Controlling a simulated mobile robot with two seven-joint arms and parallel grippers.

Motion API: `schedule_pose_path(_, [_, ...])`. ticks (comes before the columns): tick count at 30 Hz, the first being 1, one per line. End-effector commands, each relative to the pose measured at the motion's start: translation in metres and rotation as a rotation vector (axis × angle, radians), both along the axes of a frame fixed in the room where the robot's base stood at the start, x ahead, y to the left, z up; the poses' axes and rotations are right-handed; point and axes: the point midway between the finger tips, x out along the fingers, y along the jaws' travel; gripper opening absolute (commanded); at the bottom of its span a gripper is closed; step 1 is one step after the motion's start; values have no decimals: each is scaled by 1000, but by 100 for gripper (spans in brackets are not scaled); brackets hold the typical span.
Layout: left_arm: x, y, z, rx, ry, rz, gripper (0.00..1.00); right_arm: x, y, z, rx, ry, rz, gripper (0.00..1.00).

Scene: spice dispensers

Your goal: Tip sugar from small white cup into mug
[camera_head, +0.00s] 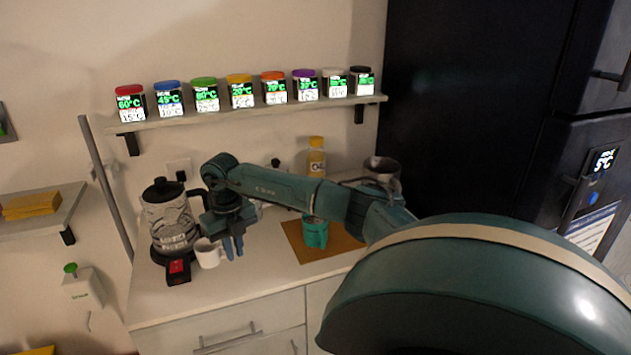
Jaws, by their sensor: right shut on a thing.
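The small white cup (207,254) stands upright at the left front of the counter, beside a kettle. My right gripper (234,255) points down at the cup's right side, its blue fingers at the handle side. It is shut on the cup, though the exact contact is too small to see. A teal mug (315,235) stands on a brown mat (335,247) to the right, below my right arm. The sugar inside the cup cannot be made out. My left gripper is not in view.
A yellow bottle (316,160) and a metal funnel-like vessel (382,167) are behind my arm. A shelf (190,121) above holds several jars.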

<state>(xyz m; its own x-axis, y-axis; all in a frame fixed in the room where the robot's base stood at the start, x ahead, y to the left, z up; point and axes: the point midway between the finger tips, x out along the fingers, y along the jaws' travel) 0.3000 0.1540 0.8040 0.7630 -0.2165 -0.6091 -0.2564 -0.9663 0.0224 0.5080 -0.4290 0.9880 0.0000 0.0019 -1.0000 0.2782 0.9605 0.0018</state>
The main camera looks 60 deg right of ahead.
Motion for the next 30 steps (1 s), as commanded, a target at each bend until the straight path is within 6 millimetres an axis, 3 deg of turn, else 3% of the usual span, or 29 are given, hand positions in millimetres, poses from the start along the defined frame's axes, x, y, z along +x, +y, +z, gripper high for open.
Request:
schedule_pose_path(9, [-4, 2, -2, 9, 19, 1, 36, -19, -81, -16, -2, 1, -891, 0])
schedule_pose_path(15, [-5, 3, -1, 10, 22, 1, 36, -32, -110, -23, -1, -2, -1244, 0])
schedule_pose_path(21, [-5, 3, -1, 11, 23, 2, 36, -36, -119, -25, 0, -2, -1362, 0])
schedule_pose_path(30, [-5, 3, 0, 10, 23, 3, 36, -34, -117, -25, 9, -3, -1361, 0])
